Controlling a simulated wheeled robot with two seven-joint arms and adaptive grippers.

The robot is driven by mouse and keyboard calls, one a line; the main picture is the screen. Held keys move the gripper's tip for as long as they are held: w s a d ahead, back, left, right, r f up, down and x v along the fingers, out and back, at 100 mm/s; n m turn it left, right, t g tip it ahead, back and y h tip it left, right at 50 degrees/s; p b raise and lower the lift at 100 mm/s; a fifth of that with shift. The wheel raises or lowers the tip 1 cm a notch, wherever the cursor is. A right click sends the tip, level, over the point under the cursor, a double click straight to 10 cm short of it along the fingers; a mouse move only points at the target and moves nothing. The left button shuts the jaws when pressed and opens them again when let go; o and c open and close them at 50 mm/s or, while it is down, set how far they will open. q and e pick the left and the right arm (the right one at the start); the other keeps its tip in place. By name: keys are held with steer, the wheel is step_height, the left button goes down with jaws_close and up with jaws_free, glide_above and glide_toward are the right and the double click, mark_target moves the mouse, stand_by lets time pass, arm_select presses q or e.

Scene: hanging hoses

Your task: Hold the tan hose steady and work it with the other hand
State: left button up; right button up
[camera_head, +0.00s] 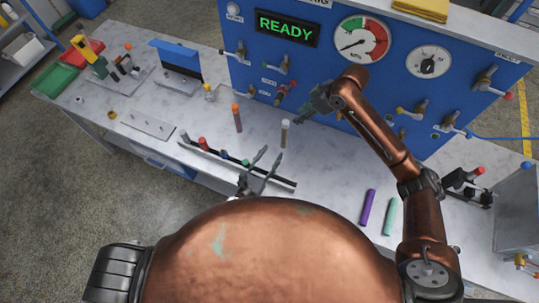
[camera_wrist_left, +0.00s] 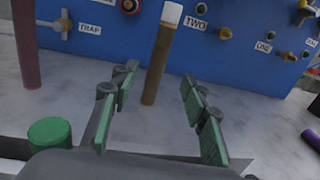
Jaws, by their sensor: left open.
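The tan hose (camera_head: 284,135) is a short upright tube with a pale top, in front of the blue panel. In the left wrist view the tan hose (camera_wrist_left: 158,62) leans slightly and its lower end shows against the grey counter. My left gripper (camera_head: 270,155) is open and empty, just on the near side of the hose. In the left wrist view its green-padded fingers (camera_wrist_left: 157,85) are spread, with the hose beyond and between them. My right gripper (camera_head: 312,103) is up by the panel, to the right of the hose and apart from it; its jaw opening is unclear.
A reddish-brown hose (camera_head: 237,120) stands to the left. A dark rack (camera_head: 215,153) with coloured caps lies along the counter. Purple (camera_head: 367,207) and mint (camera_head: 389,216) tubes lie at the right. The blue panel (camera_head: 300,65) carries several protruding valves. Bare counter (camera_head: 330,160) lies right of the tan hose.

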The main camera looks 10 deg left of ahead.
mark_target(283, 137)
arm_select(q)
steer(key=x, duration=1.1)
steer(key=shift+w+d, duration=0.15)
steer(key=shift+w, duration=0.2)
